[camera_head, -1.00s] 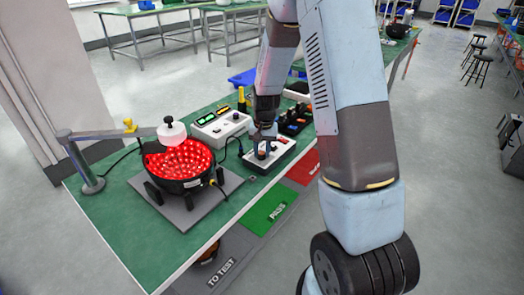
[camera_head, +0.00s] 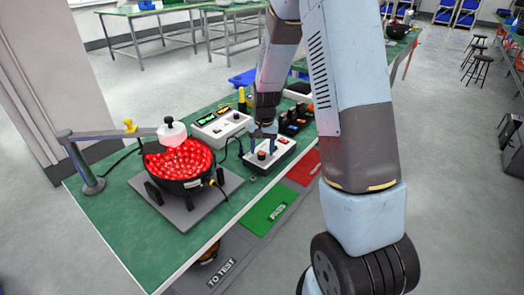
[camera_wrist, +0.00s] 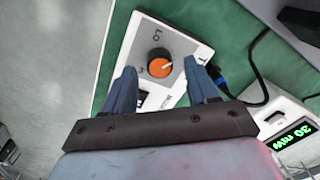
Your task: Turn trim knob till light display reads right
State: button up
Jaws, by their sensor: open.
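The trim knob (camera_wrist: 160,64) is round and orange with a pale pointer line, on a white control box (camera_wrist: 181,45) with dial markings. In the wrist view the pointer aims to the right and slightly up. My gripper (camera_wrist: 159,68) is open, its two blue fingers to either side of the knob and apart from it. The knob also shows in the head view (camera_head: 262,155), below my gripper (camera_head: 264,136). The light display (camera_wrist: 292,135) shows green characters that look like 30 and a unit; it sits on a white meter (camera_head: 220,126).
A black round lamp (camera_head: 180,162) with lit red lights stands on a grey plate (camera_head: 206,217), under a sensor arm (camera_head: 118,134). A black cable (camera_wrist: 259,75) runs from the control box. Green and red floor areas (camera_head: 268,211) lie by the bench's front edge.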

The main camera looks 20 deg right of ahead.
aim_at(264, 152)
notch_tip(264, 152, up, 12)
jog(key=shift+d+r, duration=0.25)
jog(key=shift+d, duration=0.05)
jog(key=shift+s, duration=0.1)
jog(key=s+r+n+t, duration=0.2)
jog(key=s+r+t, duration=0.1)
jog(key=s+r, duration=1.05)
jog(key=s+r+t, duration=0.1)
jog(key=s+r, duration=0.1)
jog(key=s, duration=0.5)
jog(key=s+d+r+n+t, duration=0.1)
jog(key=s+r, duration=0.1)
jog(key=s, duration=0.6)
jog(key=shift+d+r+n+h, duration=0.3)
jog(key=shift+r, duration=0.05)
jog(key=shift+s, duration=0.1)
dwell(0.9)
